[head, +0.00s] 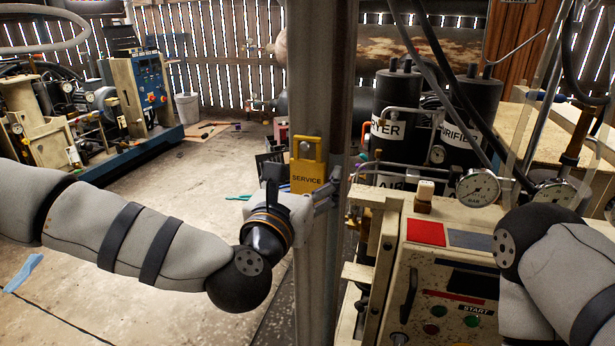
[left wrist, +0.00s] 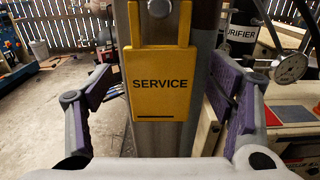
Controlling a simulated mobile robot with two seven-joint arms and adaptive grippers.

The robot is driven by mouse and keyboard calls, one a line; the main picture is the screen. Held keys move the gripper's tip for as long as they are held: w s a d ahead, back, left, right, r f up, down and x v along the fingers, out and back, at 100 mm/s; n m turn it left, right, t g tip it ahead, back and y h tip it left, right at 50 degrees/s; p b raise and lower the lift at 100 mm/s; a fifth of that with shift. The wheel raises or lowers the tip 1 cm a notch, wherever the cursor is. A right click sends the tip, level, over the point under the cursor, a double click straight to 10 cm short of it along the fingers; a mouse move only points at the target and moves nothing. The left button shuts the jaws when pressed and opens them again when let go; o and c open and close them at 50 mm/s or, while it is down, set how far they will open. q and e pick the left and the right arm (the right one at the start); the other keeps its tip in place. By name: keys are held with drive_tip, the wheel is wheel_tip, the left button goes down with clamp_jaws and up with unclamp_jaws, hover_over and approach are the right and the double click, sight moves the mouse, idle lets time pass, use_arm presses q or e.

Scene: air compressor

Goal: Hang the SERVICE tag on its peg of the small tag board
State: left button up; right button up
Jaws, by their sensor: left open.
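The yellow SERVICE tag (head: 306,178) hangs upright at the front of a grey post (head: 320,80). Its loop is around a round knob (head: 305,148) on the post, which also shows at the top of the left wrist view (left wrist: 160,7). My left gripper (head: 303,192) is open just in front of the tag. In the left wrist view, its purple-padded fingers stand left and right of the tag (left wrist: 160,100), with gaps on both sides. My right arm is at the right edge of the head view; its gripper is out of view. I cannot make out a small tag board.
A cream machine panel (head: 440,275) with a START button stands right of the post, with gauges (head: 478,188) and hoses above it. Dark DRYER and PURIFIER tanks (head: 398,100) stand behind. Open concrete floor (head: 165,185) lies to the left.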

use_arm(q)
drive_tip(key=shift+w, duration=0.1)
drive_tip(key=c, duration=1.2)
drive_tip(key=shift+c, duration=0.2)
